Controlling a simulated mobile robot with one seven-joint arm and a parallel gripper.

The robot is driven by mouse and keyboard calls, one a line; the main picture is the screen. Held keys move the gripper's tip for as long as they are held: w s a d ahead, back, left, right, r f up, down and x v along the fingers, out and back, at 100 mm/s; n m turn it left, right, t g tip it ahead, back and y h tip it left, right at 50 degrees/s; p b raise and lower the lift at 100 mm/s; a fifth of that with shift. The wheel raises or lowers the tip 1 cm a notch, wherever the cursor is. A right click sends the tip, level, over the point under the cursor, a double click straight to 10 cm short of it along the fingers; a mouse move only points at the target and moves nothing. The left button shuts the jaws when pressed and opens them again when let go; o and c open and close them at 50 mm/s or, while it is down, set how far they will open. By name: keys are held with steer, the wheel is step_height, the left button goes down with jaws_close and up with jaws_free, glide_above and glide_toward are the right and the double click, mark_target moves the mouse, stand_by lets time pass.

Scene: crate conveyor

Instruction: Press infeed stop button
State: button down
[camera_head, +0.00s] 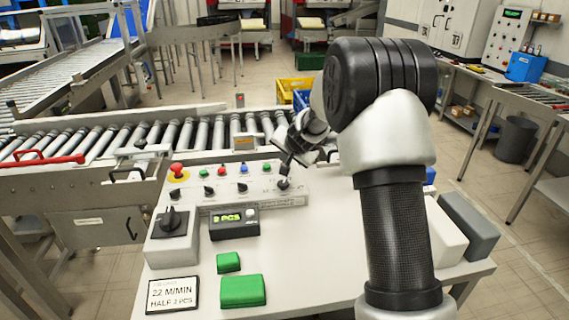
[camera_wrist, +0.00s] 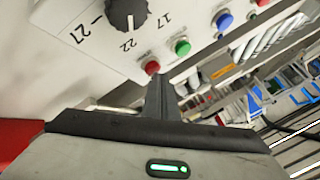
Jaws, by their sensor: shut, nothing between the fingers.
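The control panel (camera_head: 235,190) stands on the white table with a row of small green, red and blue buttons, including a red button (camera_head: 222,171). Its labels are too small to read, so I cannot tell which one is the infeed stop. My gripper (camera_head: 287,166) is over the panel's right end, above a black knob (camera_head: 284,183). In the wrist view its closed fingers (camera_wrist: 157,80) point at a red button (camera_wrist: 152,67), with the tips close below it in the picture. I cannot tell whether they touch. A green button (camera_wrist: 183,47) and a blue button (camera_wrist: 224,20) are beside it.
A red mushroom button (camera_head: 178,171) is at the panel's left end. A display box (camera_head: 234,223), a knob box (camera_head: 172,222) and green blocks (camera_head: 242,291) are in front. The roller conveyor (camera_head: 205,135) runs behind. White and grey blocks (camera_head: 468,225) stand to the right.

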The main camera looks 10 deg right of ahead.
steer(key=shift+r, duration=0.55)
steer(key=shift+r+p, duration=2.35)
steer(key=shift+r, duration=0.15)
